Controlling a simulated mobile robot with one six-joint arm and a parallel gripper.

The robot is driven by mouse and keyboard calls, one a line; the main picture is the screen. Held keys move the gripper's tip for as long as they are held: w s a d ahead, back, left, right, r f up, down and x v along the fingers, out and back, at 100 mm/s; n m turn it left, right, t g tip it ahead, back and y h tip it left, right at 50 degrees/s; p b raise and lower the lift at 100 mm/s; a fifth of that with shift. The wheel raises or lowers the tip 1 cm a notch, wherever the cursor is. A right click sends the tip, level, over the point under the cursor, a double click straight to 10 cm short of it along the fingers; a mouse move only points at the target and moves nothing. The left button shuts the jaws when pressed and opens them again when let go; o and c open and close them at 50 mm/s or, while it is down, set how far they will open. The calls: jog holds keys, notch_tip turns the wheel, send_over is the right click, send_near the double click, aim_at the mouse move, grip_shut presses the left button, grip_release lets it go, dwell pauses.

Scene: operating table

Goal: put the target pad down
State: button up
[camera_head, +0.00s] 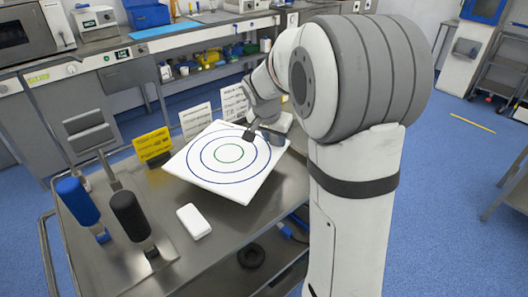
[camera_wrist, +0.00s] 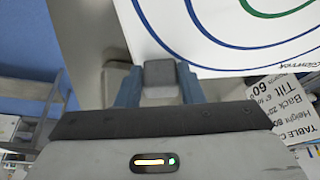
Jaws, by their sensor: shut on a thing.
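The target pad (camera_head: 229,154) is a flat white square with blue rings and a green inner ring. It is over the steel table (camera_head: 205,258), and its near corner looks raised; I cannot tell whether any edge touches the table. My gripper (camera_head: 262,133) is at the pad's far right edge, shut on it. In the wrist view the pad (camera_wrist: 222,55) fills the top right, and my gripper (camera_wrist: 160,82) has its two bluish fingers on either side of a small grey block at the pad's edge. The arm hides part of the table's right side.
A white box (camera_head: 194,221) lies in front of the pad. Blue (camera_head: 77,200) and black (camera_head: 130,215) padded posts stand at the left. A yellow sign (camera_head: 152,144) and white cards (camera_head: 196,120) stand behind the pad.

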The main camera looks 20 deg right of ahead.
aim_at(274, 150)
jog(key=shift+s+d+f, duration=0.1)
jog(key=shift+f, duration=1.5)
jog(key=shift+s+d+f, duration=0.1)
jog(key=shift+f, duration=1.5)
jog(key=shift+f+b, duration=0.15)
jog(key=shift+b, duration=0.15)
jog(key=o, duration=1.2)
